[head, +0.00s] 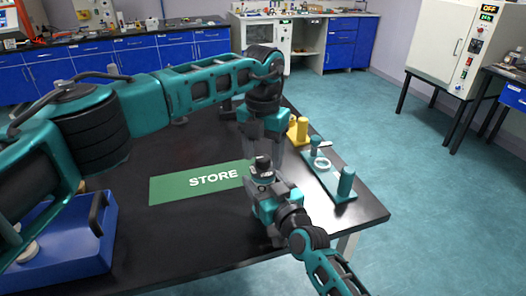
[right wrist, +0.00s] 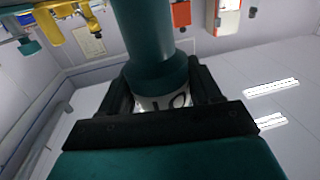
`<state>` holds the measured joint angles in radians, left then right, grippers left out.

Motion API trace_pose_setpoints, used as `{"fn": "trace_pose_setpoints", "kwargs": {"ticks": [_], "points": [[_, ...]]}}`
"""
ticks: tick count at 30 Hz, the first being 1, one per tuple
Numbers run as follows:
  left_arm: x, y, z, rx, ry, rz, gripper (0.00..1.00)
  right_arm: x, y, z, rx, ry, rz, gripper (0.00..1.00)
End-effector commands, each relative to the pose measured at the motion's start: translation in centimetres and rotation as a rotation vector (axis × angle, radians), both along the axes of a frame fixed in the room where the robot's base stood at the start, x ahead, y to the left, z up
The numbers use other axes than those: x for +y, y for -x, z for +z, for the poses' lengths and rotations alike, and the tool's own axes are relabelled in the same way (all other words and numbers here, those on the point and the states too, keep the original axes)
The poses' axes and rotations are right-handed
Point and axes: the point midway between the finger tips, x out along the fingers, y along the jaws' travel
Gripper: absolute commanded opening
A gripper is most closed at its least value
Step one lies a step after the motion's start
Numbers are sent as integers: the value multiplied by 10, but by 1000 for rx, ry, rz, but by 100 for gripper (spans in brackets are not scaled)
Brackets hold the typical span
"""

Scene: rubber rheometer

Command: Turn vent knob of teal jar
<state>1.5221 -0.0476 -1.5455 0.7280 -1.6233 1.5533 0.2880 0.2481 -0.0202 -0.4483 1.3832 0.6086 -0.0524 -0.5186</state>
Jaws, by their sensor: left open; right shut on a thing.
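A dark teal cylinder (right wrist: 150,40) with a pale band marked with dark figures stands between the two fingers of my right gripper (right wrist: 163,92), which is shut on it. In the head view it shows as a small dark piece (head: 262,162) at the tip of my right gripper (head: 263,176). I cannot tell whether it is the jar's body or its vent knob. My left gripper (head: 263,146) is open and points down just above and behind the right one. The arms hide much of the space between them.
A green STORE mat (head: 175,188) lies on the black table. A teal stand (head: 325,178) with upright posts is at the right edge, and a yellow piece (head: 299,131) is behind it. A blue tray (head: 75,262) sits front left. The table's front middle is clear.

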Motion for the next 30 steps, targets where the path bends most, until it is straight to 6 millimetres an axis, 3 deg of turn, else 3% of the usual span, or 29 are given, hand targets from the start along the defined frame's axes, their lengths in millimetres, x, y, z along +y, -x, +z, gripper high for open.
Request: {"fn": "trace_pose_setpoints", "kwargs": {"ticks": [8, 21, 30], "points": [[0, -1, 7, -2, 1, 1, 61, 0, 0, -1, 1, 2, 0, 28], [0, 0, 93, -4, 1, 1, 61, 0, 0, -1, 1, 2, 1, 28], [0, 0, 120, 0, 0, 0, 61, 0, 0, -1, 2, 1, 1, 28]]}}
